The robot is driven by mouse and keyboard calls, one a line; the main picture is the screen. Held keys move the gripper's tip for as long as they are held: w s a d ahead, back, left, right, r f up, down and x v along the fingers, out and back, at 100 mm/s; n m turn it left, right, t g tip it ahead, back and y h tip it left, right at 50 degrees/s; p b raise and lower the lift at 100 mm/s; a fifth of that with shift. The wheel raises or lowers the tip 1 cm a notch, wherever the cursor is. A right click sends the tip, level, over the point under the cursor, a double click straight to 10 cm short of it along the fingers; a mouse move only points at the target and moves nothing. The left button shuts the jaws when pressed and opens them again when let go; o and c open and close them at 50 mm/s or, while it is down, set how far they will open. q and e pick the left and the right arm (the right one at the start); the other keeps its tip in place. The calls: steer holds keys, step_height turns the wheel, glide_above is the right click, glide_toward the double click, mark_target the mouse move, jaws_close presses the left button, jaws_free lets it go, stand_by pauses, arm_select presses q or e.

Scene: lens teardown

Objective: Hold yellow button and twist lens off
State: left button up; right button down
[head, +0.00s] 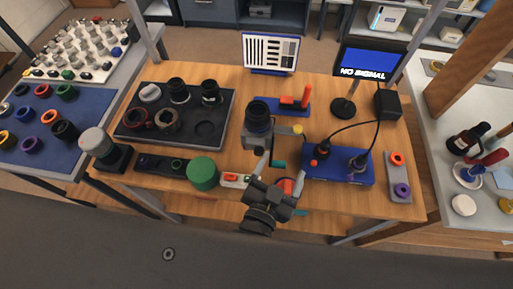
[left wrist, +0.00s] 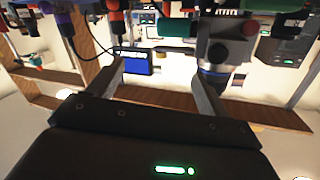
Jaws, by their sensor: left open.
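The grey camera body (head: 257,138) stands on the wooden table in the head view, with a black lens (head: 258,113) upright on it. A small yellow button (head: 298,129) shows to the right of the body. My left gripper (head: 279,173) is open and empty in front of the camera, toward the table's near edge, apart from the lens and the button. In the left wrist view the two fingers of my left gripper (left wrist: 157,88) are spread with nothing held between them. My right gripper is not in view.
A black tray (head: 222,137) with lens parts lies left of the camera. A blue box (head: 338,168) with cables sits at right. A "NO SIGNAL" monitor (head: 368,62) and a test chart (head: 270,52) stand behind.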

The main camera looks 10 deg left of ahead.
mark_target(259, 110)
arm_select(q)
steer(key=w+a+r+n+t+y, duration=0.2)
steer(key=a+r+n+y, duration=0.25)
steer(key=a+n, duration=0.2)
steer(key=shift+m, duration=0.35)
steer(key=w, duration=1.2)
steer(key=shift+w+a+f, duration=0.1)
steer(key=shift+a+f, duration=0.05)
steer(key=shift+a, duration=0.2)
steer(key=c, duration=1.2)
stand_by(0.3)
